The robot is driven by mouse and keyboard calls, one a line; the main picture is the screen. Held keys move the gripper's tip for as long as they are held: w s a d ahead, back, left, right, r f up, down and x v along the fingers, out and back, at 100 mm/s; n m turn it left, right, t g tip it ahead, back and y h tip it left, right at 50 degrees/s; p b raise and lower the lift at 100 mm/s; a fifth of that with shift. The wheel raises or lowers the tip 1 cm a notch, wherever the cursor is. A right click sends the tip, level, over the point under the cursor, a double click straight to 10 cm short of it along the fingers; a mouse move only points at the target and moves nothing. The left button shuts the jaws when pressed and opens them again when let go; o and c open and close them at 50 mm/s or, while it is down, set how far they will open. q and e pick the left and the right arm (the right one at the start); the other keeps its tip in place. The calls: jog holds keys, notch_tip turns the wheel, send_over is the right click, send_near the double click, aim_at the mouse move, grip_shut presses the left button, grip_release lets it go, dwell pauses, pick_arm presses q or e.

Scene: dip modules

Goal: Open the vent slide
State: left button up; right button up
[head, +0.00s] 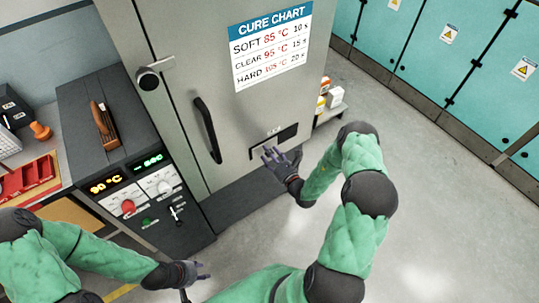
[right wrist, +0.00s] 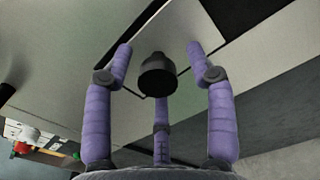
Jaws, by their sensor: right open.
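The vent slide is a light plate (head: 262,150) low on the grey cabinet door, under a small printed label. A dark recess (head: 289,132) shows to its right. In the right wrist view the plate (right wrist: 182,28) carries a round black knob (right wrist: 158,76). My right gripper (head: 272,153) is at the plate in the head view. In the wrist view its purple fingers (right wrist: 160,65) are open, spread around the knob, with no clear contact. The gripper hides part of the plate in the head view. My left gripper (head: 207,271) is empty, low and away from the door, its fingers apart.
The grey door (head: 185,60) has a black handle (head: 207,130), a round latch (head: 149,78) and a cure chart (head: 271,45). A control box (head: 150,190) with dials stands left. Small boxes (head: 332,98) sit behind the cabinet. Floor (head: 430,190) at right is clear.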

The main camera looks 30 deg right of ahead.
jog(key=shift+w, duration=0.1)
grip_shut()
jog(key=d, duration=1)
jog(key=shift+w+d+b, duration=0.1)
jog(key=shift+w+b, duration=0.2)
jog(key=shift+b, duration=0.05)
jog(key=shift+c, duration=1.2)
grip_release()
jog(key=shift+o, duration=1.2)
jog(key=shift+d+f, duration=0.1)
jog(key=shift+d, duration=0.05)
